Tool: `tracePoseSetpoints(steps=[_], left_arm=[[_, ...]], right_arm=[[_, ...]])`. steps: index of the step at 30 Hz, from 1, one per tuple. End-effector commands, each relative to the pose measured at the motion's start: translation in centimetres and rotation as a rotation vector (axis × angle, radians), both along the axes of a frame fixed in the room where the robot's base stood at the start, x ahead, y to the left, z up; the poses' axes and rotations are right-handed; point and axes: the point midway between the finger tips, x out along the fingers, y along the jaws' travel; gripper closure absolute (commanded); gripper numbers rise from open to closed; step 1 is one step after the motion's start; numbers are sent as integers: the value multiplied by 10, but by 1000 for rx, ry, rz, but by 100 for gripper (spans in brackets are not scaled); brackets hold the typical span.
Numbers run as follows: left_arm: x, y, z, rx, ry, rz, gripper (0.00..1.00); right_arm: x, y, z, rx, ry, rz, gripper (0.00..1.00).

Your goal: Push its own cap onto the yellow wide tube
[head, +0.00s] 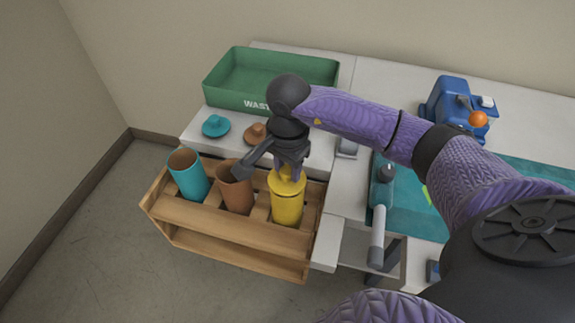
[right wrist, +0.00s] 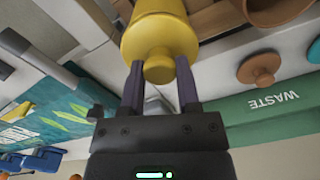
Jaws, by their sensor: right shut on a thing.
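The yellow wide tube (head: 288,208) stands upright in the right-hand place of a wooden rack. Its yellow cap (head: 285,184) is at the tube's mouth, knob upward, and looks in line with it; I cannot tell how far down it sits. My right gripper (head: 290,171) is above the tube, pointing down, shut on the cap's knob. In the right wrist view the two fingers (right wrist: 160,86) stand on either side of the knob, and the yellow cap (right wrist: 158,30) hides the tube's mouth. My left gripper is not in view.
The wooden rack (head: 205,237) also holds an open teal tube (head: 189,178) and an open brown tube (head: 235,192). A teal cap (head: 215,125) and a brown cap (head: 256,133) lie on the white table behind. A green waste bin (head: 235,98) stands beyond them.

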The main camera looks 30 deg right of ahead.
Motion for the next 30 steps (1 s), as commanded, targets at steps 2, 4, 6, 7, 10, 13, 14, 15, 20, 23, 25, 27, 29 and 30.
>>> tracePoseSetpoints(steps=[2,4,6,7,10,13,14,15,20,23,25,27,29,30], left_arm=[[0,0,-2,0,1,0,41],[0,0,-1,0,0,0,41],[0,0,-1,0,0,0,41],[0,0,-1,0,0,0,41],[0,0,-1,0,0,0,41],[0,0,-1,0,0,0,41],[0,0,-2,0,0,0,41],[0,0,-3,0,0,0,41],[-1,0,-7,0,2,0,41],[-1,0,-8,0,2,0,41],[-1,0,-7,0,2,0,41],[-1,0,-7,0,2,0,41],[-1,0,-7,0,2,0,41],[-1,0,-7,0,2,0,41]], right_arm=[[0,0,-2,0,0,0,100],[0,0,-1,0,0,0,100],[0,0,-1,0,0,0,100],[0,0,-1,0,0,0,100],[0,0,-1,0,0,0,100],[0,0,-1,0,0,0,100],[0,0,-2,0,0,0,100],[0,0,-3,0,0,0,100],[0,0,-7,-1,1,1,100],[0,0,-7,-1,1,1,100],[0,0,-7,-1,1,1,100],[0,0,-7,0,1,1,100],[0,0,-6,0,0,1,100],[0,0,-6,0,0,1,100]])
